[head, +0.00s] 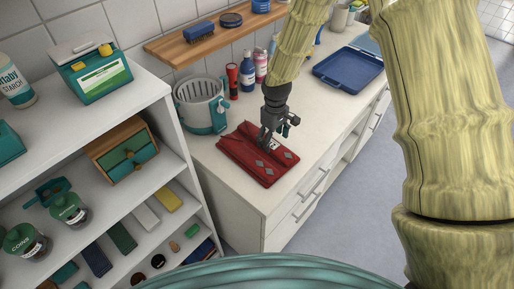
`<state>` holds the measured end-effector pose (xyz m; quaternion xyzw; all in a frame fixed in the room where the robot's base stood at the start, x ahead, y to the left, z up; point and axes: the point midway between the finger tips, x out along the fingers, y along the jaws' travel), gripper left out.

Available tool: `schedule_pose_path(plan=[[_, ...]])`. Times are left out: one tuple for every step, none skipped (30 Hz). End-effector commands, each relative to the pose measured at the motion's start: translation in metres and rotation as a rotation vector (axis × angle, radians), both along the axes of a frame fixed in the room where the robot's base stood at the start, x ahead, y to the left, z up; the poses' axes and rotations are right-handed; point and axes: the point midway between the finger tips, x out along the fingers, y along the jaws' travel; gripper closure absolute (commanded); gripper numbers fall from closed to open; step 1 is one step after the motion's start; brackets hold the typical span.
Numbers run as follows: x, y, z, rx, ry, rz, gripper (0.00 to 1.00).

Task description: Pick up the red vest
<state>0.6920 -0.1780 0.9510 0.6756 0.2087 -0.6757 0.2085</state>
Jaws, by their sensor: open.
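The red vest (240,149) lies flat and folded on the white counter, near its front left corner. It has grey diamond patches on it. My gripper (269,143) is over the right part of the vest, pointing down, with its fingers apart. Its fingertips are at or just above the cloth; I cannot tell whether they touch it. The gripper hides a small part of the vest's upper right.
A white and teal bucket (201,104) stands behind the vest, beside a red flashlight (232,81) and bottles (247,74). A blue tray (348,69) lies farther right. A filled white shelf (168,88) stands at left. A wooden wall shelf (194,41) is above.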

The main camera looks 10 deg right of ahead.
Motion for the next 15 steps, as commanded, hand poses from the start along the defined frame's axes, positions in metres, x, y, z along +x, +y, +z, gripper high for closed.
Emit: schedule_pose_path(plan=[[0.0,0.0,-0.002,-0.001,0.003,0.0,0.25],[0.0,0.0,-0.004,-0.001,0.003,0.0,0.25],[0.001,0.0,-0.008,0.0,0.002,0.0,0.25],[0.001,0.0,-0.012,0.0,0.002,0.0,0.25],[0.001,0.0,-0.015,-0.001,0.001,0.0,0.25],[0.001,0.0,-0.018,-0.001,0.001,0.0,0.25],[0.001,0.0,-0.021,0.0,0.002,0.0,0.25],[0.001,0.0,-0.023,0.0,0.002,0.0,0.25],[0.001,0.0,-0.025,-0.001,0.001,-0.001,0.25],[0.001,0.0,-0.027,0.0,0.0,-0.001,0.25],[0.001,0.0,-0.028,0.0,0.0,-0.001,0.25],[0.001,0.0,-0.03,0.0,0.0,-0.001,0.25],[0.002,0.0,-0.03,0.001,-0.001,-0.001,0.25],[0.002,0.0,-0.031,0.001,-0.001,-0.001,0.25],[0.002,0.0,-0.031,0.001,-0.001,-0.001,0.25]])
